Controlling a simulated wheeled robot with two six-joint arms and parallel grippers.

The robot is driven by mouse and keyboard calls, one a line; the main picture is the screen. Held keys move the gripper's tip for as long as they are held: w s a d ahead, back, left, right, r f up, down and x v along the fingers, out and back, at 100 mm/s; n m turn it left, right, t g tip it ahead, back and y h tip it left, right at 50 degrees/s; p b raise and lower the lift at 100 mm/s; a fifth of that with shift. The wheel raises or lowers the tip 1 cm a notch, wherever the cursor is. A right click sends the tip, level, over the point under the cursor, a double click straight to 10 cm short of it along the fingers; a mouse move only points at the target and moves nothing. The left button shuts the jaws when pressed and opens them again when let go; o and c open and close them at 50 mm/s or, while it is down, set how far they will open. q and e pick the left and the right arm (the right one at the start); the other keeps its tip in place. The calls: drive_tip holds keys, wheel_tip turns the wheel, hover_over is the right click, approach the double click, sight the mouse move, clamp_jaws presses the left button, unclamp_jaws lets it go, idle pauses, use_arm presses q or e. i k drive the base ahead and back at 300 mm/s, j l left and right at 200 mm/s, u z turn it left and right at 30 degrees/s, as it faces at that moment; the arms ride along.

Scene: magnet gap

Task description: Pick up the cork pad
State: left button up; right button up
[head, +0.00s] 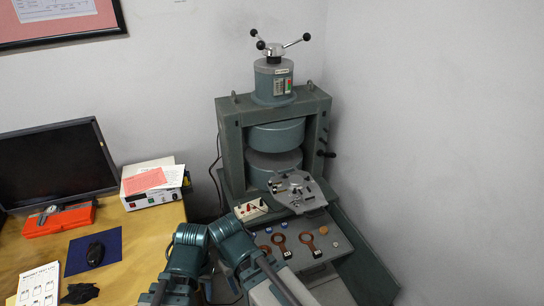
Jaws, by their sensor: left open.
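A small tan-brown disc (323,230), which looks like the cork pad, lies on the right part of the grey tray at the front of the magnet press. It is too small to be sure of its material. My left gripper (266,268) is low in the middle of the head view, at the tray's front left, apart from the disc. It is open and looks empty; its fingertips are hard to make out. My right gripper does not show.
Copper-coloured paddles (279,242) and several small blue and pale pieces share the tray. A grey fixture plate (301,190) stands behind it, below the press (275,137). A white switch box (251,209) sits behind left. The wooden desk (142,248) is at left.

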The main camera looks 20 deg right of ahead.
sight(324, 230)
drive_tip(key=i+z, duration=0.1)
drive_tip(key=z, duration=0.35)
drive_tip(key=i+z, duration=0.1)
drive_tip(key=z, duration=0.35)
drive_tip(key=i+j+z, duration=0.1)
drive_tip(key=z, duration=0.35)
drive_tip(key=j+z, duration=0.2)
drive_tip(key=z, duration=0.25)
drive_tip(key=i+j+z, duration=0.1)
drive_tip(key=z, duration=0.35)
drive_tip(key=j+z, duration=0.2)
drive_tip(key=z, duration=0.25)
